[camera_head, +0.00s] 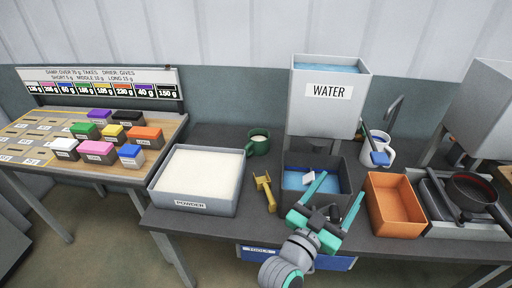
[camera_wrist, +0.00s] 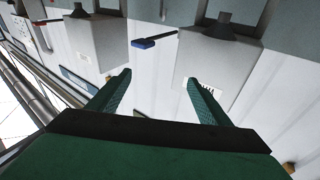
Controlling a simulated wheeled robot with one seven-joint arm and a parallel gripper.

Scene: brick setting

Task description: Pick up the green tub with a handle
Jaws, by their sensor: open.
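The green tub with a handle (camera_head: 258,147) stands upright on the dark table, just behind the right rear corner of the powder bin. Its handle is on the left side and something whitish shows inside. My gripper (camera_head: 338,189) is at the front of the table, over the dark basin with blue water, to the right of and nearer than the tub. It is open, with nothing between its fingers. In the wrist view my open gripper (camera_wrist: 158,82) faces the wall and grey tanks; the tub does not show there.
The powder bin (camera_head: 212,209) stands left of the yellow scoop (camera_head: 265,190). The water tank (camera_head: 327,120) rises behind the dark basin (camera_head: 345,178). An orange bin (camera_head: 407,229) and a white jug (camera_head: 388,155) are to the right. Bare table lies around the tub's front.

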